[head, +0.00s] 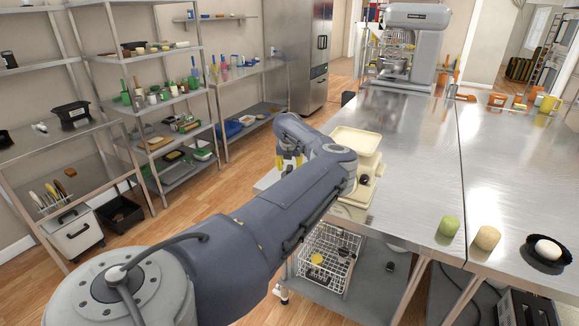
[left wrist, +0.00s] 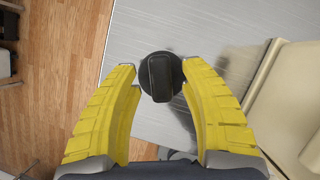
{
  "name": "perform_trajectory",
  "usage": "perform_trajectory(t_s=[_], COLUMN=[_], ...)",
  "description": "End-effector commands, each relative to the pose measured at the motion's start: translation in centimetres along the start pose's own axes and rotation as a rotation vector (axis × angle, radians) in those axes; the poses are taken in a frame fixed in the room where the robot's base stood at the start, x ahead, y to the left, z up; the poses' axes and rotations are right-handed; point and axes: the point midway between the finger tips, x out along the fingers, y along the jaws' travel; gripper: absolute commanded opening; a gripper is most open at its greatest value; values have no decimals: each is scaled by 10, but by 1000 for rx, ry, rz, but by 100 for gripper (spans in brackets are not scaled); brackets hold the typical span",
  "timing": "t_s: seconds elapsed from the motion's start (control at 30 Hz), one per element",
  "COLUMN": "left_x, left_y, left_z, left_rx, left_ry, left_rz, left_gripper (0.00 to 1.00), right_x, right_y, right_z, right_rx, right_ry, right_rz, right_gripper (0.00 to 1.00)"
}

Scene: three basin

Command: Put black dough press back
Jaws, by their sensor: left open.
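The black dough press (left wrist: 161,77) shows in the left wrist view as a round black piece with a bar-like handle on top. It is on a grey metal surface (left wrist: 215,30), near its edge. My left gripper (left wrist: 159,66) is open, with one yellow finger on each side of the press. I cannot tell whether the fingers touch it. In the head view my left gripper (head: 290,161) points down beyond my arm, left of the cream appliance, and the press is hidden there. My right gripper is not in view.
A cream appliance (head: 356,142) stands close to the right of my left wrist. A wire basket (head: 329,258) is on the lower shelf. The metal table (head: 415,150) is largely clear in its middle. Shelving (head: 150,95) with kitchenware stands at left, across open wooden floor.

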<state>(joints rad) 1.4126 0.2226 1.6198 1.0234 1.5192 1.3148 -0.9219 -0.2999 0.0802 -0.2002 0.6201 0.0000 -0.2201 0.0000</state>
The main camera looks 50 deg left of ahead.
Motion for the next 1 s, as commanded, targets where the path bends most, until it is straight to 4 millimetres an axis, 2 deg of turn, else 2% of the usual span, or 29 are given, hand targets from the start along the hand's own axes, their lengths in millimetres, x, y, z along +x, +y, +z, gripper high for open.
perform_trajectory(t_s=[0.13, 0.27, 0.7, 1.0], left_x=[-6, -21, -96, -120], left_y=[0, -1, 0, 0], left_z=[2, 2, 2, 1], left_rx=[-1, -1, -2, -1], left_ry=[-1, -2, -3, -1], left_rz=[0, -1, 0, 0], left_gripper=[43, 43, 43, 43], right_x=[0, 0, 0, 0], right_y=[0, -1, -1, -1], right_z=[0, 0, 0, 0], right_rx=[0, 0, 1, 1], right_ry=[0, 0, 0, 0], right_rz=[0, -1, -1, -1], right_gripper=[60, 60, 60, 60])
